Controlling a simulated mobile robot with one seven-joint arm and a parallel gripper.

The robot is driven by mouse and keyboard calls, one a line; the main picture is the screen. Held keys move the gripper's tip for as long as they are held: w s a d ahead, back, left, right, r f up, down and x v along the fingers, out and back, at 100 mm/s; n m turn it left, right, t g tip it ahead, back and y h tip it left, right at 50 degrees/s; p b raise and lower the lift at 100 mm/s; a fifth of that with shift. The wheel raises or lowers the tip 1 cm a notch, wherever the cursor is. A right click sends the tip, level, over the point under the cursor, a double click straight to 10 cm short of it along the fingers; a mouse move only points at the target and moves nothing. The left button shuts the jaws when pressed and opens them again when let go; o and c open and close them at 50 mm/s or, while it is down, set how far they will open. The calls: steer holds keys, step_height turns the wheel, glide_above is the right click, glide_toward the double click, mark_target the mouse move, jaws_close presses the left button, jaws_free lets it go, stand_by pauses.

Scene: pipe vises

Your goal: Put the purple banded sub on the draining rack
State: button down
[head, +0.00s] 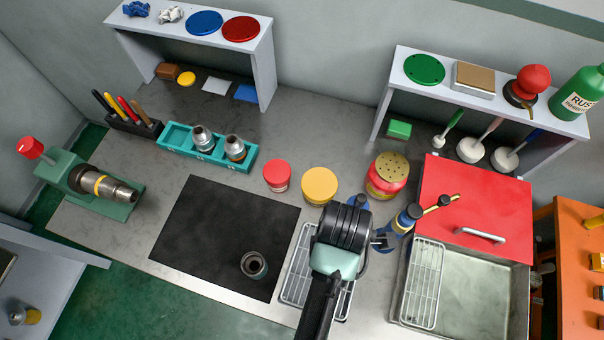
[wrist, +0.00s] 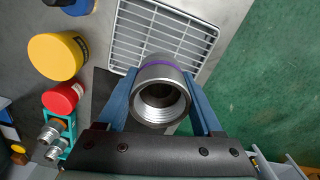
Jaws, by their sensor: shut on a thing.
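The purple banded sub (wrist: 165,92) is a grey metal collar with a threaded bore and a purple band round its far end. My gripper (wrist: 160,84) is shut on it, with one blue finger on each side. In the head view, my gripper (head: 338,245) is over the white wire draining rack (head: 298,268) near the bench's front edge and hides the sub and part of the rack. In the wrist view the rack (wrist: 126,33) lies beyond the sub. I cannot tell how high the sub is above it.
A black mat (head: 215,235) with another sub (head: 254,265) lies left. Red-lidded (head: 277,175) and yellow-lidded (head: 320,185) cans stand behind. A blue tool (head: 408,218) stands close right, beside a metal basin (head: 480,290) with another wire rack (head: 424,290). A teal holder (head: 178,150) carries subs.

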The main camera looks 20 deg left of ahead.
step_height(320, 180, down, 5)
steer(key=shift+s+r+p, duration=0.1)
steer(key=shift+p, duration=0.2)
steer(key=shift+f, duration=2.6)
steer(key=shift+a, duration=0.1)
steer(key=shift+f, duration=0.1)
steer(key=shift+c, duration=0.2)
jaws_free()
